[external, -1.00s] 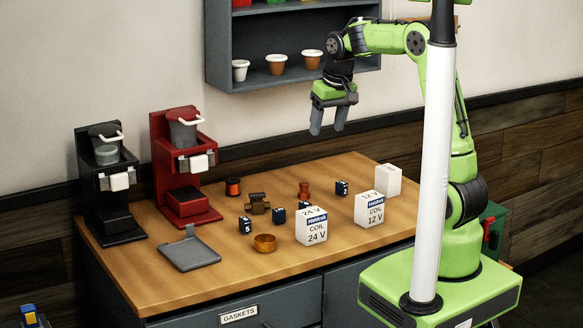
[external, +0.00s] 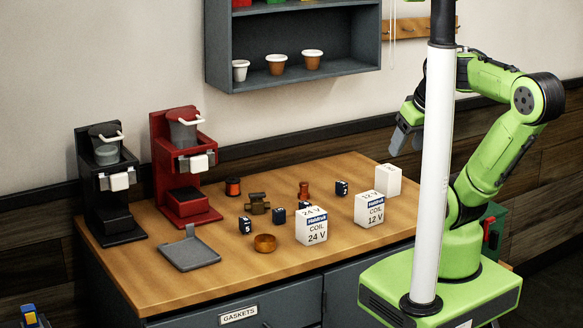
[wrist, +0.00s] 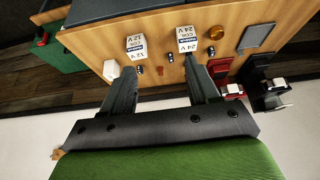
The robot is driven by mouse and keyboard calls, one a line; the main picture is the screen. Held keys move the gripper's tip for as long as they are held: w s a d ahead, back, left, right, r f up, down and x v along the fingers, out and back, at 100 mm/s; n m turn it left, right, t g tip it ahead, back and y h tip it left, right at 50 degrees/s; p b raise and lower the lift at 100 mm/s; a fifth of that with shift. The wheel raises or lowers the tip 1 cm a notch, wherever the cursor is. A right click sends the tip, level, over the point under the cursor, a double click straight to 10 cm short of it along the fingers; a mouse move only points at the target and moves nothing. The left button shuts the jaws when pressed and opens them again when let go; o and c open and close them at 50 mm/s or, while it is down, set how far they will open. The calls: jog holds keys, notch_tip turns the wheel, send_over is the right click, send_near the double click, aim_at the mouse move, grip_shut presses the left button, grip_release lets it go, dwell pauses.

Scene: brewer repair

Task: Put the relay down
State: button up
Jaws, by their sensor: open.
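I cannot tell which thing is the relay. The bench lies beyond the fingertips.
White boxes marked 24 V (external: 311,230) and 12 V (external: 369,212) and a plain white box (external: 388,180) stand at the right. A black brewer (external: 108,185) and a red brewer (external: 183,165) stand at the left. A shelf (external: 300,72) hangs above. The bench's front left is clear.

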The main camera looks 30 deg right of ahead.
jog(key=w+n+g+b, duration=0.2)
jog(key=w, duration=0.5)
jog(key=n+g+h+b, duration=0.2)
jog(key=n+h+b, duration=0.6)
jog(key=n, duration=0.5)
send_over(279, 210)
jog(key=s+p, duration=0.2)
jog(key=s, duration=0.2)
notch_tip(279, 210, down, 16)
jog(key=h, duration=0.1)
jog(key=a+f+n+t+h, duration=0.1)
jog(key=a+f+n, duration=0.1)
jog(key=a, duration=0.2)
jog(key=a+f+n+t+h+b, duration=0.1)
jog(key=a+f+n, duration=0.1)
jog(key=a, duration=0.2)
jog(key=a+f+n+t+h+b, duration=0.1)
jog(key=a+f+n, duration=0.1)
jog(key=a+n, duration=0.1)
jog(key=shift+s+a+f+t+h, duration=0.25)
jog(key=shift+a+f+t+h, duration=0.05)
jog(key=shift+a+f+h, duration=0.15)
jog(key=b+x, duration=0.3)
jog(key=x, duration=1.3)
jog(key=shift+f, duration=0.1)
jog(key=shift+a, duration=0.1)
grip_shut()
